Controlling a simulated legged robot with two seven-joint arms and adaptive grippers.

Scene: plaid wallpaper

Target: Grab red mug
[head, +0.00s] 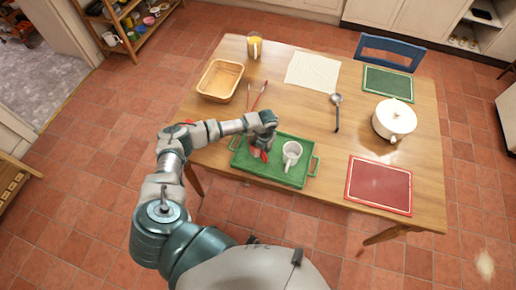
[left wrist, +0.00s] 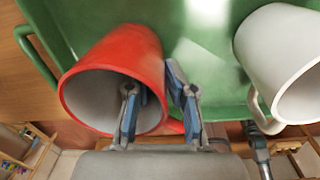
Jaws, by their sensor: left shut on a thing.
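The red mug (left wrist: 118,52) lies tilted in the left wrist view with its grey inside facing the camera. In the head view it is mostly hidden under my left gripper (head: 262,143), over the left half of the green tray (head: 272,176). In the left wrist view one finger of my left gripper (left wrist: 152,84) is inside the mug and the other is outside, shut on its wall. I cannot tell whether the mug still touches the tray. A white mug (head: 292,152) stands to the right on the tray. My right gripper does not show.
The wooden table (head: 320,120) also holds a tan basket (head: 219,80), a glass of yellow liquid (head: 254,46), red-handled tongs (head: 260,95), a ladle (head: 336,112), a white pot (head: 394,119) and a red mat (head: 380,185). The centre of the table is fairly clear.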

